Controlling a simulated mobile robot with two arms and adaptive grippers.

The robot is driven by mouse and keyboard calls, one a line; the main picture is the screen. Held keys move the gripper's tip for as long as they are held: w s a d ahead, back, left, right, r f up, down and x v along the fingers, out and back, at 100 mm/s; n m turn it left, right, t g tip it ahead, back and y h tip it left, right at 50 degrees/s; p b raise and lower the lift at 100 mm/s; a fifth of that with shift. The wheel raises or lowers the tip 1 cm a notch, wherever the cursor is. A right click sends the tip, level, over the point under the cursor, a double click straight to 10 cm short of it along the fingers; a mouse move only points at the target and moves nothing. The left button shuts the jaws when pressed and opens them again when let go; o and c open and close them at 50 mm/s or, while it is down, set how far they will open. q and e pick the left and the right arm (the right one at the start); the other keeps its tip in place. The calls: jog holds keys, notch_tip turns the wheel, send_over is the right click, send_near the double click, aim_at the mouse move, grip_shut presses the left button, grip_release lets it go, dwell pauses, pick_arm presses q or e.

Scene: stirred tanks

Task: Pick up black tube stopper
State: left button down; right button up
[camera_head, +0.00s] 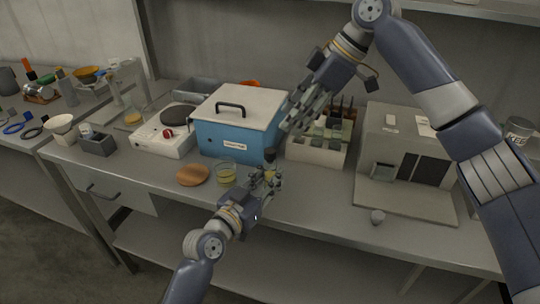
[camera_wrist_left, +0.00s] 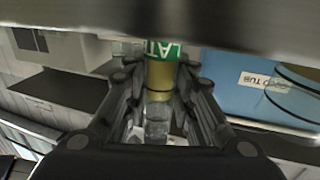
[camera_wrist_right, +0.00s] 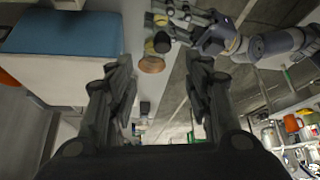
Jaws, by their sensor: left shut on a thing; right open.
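My left gripper (camera_head: 266,180) is shut on a tube in front of the blue box. In the left wrist view the tube (camera_wrist_left: 158,80) has a green label with white letters and yellowish contents, between the fingers. The black stopper (camera_head: 269,154) shows at the tube's upper end; in the right wrist view it is a dark round shape (camera_wrist_right: 162,42). Whether it is seated in the tube I cannot tell. My right gripper (camera_head: 292,122) is open and empty, above and slightly right of the stopper, in front of the blue box's right side. It is apart from the stopper.
A blue box (camera_head: 222,139) with a pale lid stands behind. A glass beaker (camera_head: 226,175) and a round cork-coloured disc (camera_head: 193,175) lie left of my left gripper. A white rack (camera_head: 317,152) and a grey instrument (camera_head: 400,195) stand right. The bench front right is mostly clear.

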notch_tip(320, 180, up, 2)
jog(key=h, duration=0.2)
send_over(270, 150)
jog(key=d, duration=0.3)
notch_tip(270, 150, down, 6)
jog(key=r, duration=0.1)
jog(key=shift+n+g, duration=0.3)
jog(key=shift+x, duration=2.95)
jog(key=shift+a+r, duration=0.1)
jog(key=shift+a, duration=0.05)
jog(key=c, duration=0.8)
